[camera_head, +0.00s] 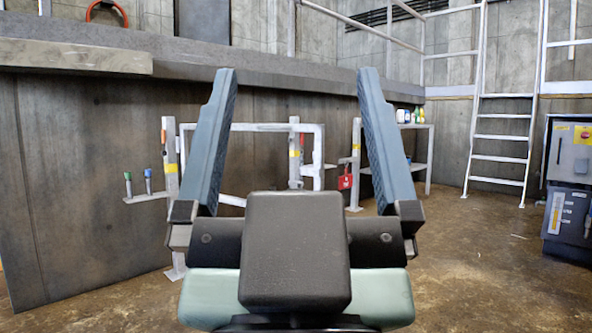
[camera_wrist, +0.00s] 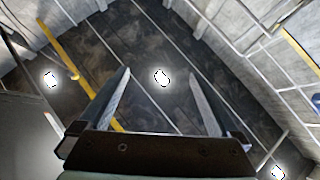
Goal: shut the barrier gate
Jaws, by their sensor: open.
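The barrier gate (camera_head: 252,127) is a white tubular frame in the middle of the head view, in front of the dark wall. It stands among white posts with yellow bands, one at the left (camera_head: 170,155) and one at the right (camera_head: 356,160). A red padlock (camera_head: 345,180) hangs near the right post. My gripper (camera_head: 297,75) is open and empty, its two fingers raised in front of the gate and hiding parts of it. I cannot tell how far the gate stands open. In the wrist view my open gripper (camera_wrist: 160,74) points toward the ceiling; the gate is not there.
A shelf with bottles (camera_head: 418,125) stands right of the gate. A white ladder (camera_head: 503,130) leans at the back right, and a dark blue cabinet (camera_head: 570,185) stands at the right edge. The brown floor (camera_head: 470,270) is clear at the front right.

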